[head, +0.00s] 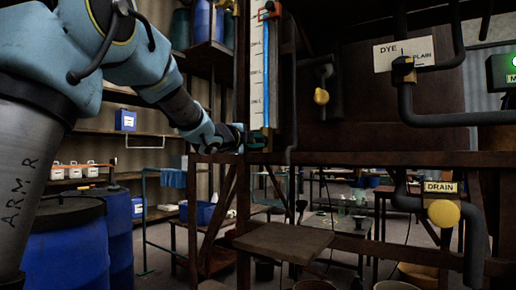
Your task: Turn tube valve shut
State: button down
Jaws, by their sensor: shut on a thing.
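The sight tube (266,75) stands upright beside a white marked scale (256,65) and shows blue. An orange-red fitting (269,12) sits near the top of the tube. My gripper (243,138) is at the foot of the scale and tube, just above the brown frame beam. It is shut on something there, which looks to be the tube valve. The valve and fingertips are mostly hidden by the wrist and too small to make out, so I cannot tell how far the valve is turned.
A yellow drain knob (443,213) sits under the DRAIN sign (441,187). Another yellow knob (321,96) and a DYE/PLAIN sign (403,53) are at right. Blue drums (66,245) stand at left. A brown platform (283,241) juts out below my gripper.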

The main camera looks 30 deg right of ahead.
dwell(0.4)
jog(key=c, duration=0.8)
grip_release()
jog(key=shift+a, duration=0.1)
jog(key=b+v, duration=0.1)
jog(key=v, duration=0.9)
jog(key=shift+s+a, duration=0.2)
jog(key=shift+a, duration=0.1)
